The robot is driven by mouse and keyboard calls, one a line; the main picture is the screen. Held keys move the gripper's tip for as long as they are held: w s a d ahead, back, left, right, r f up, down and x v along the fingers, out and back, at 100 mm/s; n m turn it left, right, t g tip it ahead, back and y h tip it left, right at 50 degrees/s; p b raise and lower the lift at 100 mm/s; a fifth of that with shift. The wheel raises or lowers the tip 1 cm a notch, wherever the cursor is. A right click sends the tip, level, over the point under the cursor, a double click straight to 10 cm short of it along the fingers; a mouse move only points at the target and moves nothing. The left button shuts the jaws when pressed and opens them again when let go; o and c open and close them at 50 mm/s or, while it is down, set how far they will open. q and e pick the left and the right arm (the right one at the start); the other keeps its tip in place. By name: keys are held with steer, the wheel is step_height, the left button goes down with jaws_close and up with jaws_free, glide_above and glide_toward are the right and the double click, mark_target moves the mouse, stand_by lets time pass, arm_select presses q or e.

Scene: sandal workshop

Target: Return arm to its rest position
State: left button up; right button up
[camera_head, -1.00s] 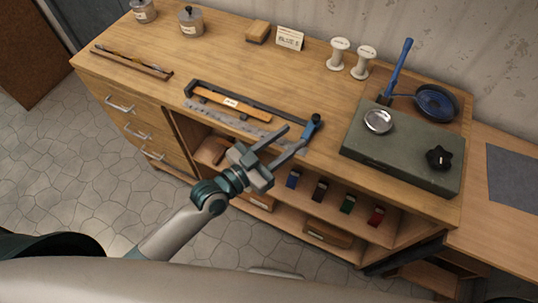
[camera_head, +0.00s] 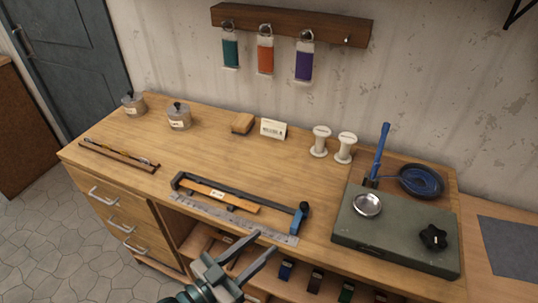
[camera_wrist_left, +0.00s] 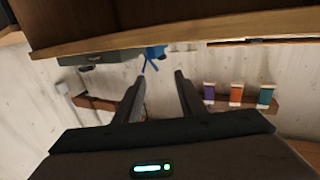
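My left gripper (camera_head: 257,252) is in front of the workbench's front edge, low in the head view. Its two fingers are apart with nothing between them. In the left wrist view the fingers (camera_wrist_left: 158,88) also stand apart and empty, with the bench edge and the wall behind them. My right gripper does not show in either view.
The wooden workbench (camera_head: 120,119) holds a clamp-like dark bar (camera_head: 250,195), a metal ruler (camera_head: 215,214), a green box (camera_head: 395,235) with a metal dish (camera_head: 367,204), and two white spools (camera_head: 320,141). Coloured tags hang from a wall rail (camera_head: 290,24).

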arm_select(q)
steer(key=shift+f, duration=0.1)
steer(key=s+a+f+n+g+y, duration=0.2)
steer(key=s+a+f+g+y, duration=0.4)
steer(key=f, duration=0.5)
steer(key=s+a+f+n+g+y, duration=0.4)
steer(key=s+a+y, duration=0.2)
steer(key=s+a, duration=0.55)
step_height(320, 180, down, 30)
steer(key=s+d+r+g, duration=0.1)
steer(key=s, duration=0.2)
steer(key=s+a+f+g+b, duration=0.1)
steer(key=s+a+f, duration=0.2)
steer(key=s+f, duration=1.4)
steer(key=shift+s+f+g+b, duration=0.3)
steer(key=shift+s+f+b, duration=0.05)
steer(key=shift+f, duration=0.6)
